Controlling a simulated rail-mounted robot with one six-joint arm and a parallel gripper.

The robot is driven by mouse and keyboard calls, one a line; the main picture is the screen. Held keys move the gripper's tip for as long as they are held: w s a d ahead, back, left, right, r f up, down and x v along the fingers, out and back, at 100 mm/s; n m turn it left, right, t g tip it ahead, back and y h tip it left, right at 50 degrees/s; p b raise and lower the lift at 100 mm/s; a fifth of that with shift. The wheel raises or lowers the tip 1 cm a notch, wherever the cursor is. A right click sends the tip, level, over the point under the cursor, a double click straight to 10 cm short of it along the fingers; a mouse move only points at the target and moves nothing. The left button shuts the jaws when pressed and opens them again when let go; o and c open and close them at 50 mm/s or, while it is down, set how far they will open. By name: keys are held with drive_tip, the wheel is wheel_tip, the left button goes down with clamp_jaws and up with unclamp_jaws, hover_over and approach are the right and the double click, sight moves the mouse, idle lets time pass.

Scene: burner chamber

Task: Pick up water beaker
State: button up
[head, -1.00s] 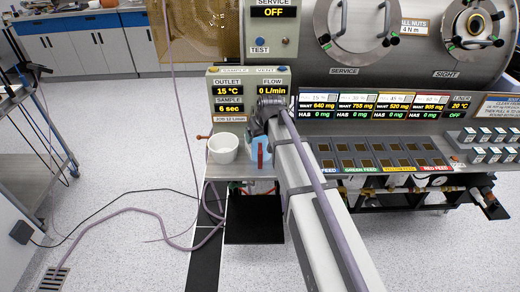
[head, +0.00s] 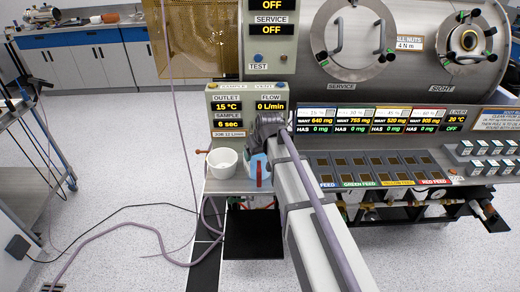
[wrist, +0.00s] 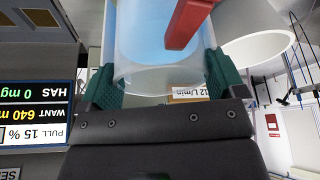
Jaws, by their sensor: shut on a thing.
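The water beaker (head: 249,176) is see-through with light blue water and a red part on its side. In the head view it is at the front left of the machine, partly hidden by my arm. In the wrist view the beaker (wrist: 150,72) fills the upper middle, and the red part (wrist: 187,22) crosses in front of the water. My gripper (head: 266,140) has its green fingers on both sides of the beaker and is shut on it. Whether the beaker's base touches the shelf cannot be told.
A panel with outlet and flow readouts (head: 243,105) is behind. A row of feed trays (head: 375,168) lies to the right. A purple hose (head: 125,228) runs along the floor.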

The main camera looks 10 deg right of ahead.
drive_tip(key=s+a, duration=0.1)
drive_tip(key=s, duration=0.7)
drive_tip(key=s+a, duration=0.2)
drive_tip(key=s, duration=0.5)
drive_tip(key=shift+s+a, duration=0.25)
drive_tip(key=shift+s, duration=0.15)
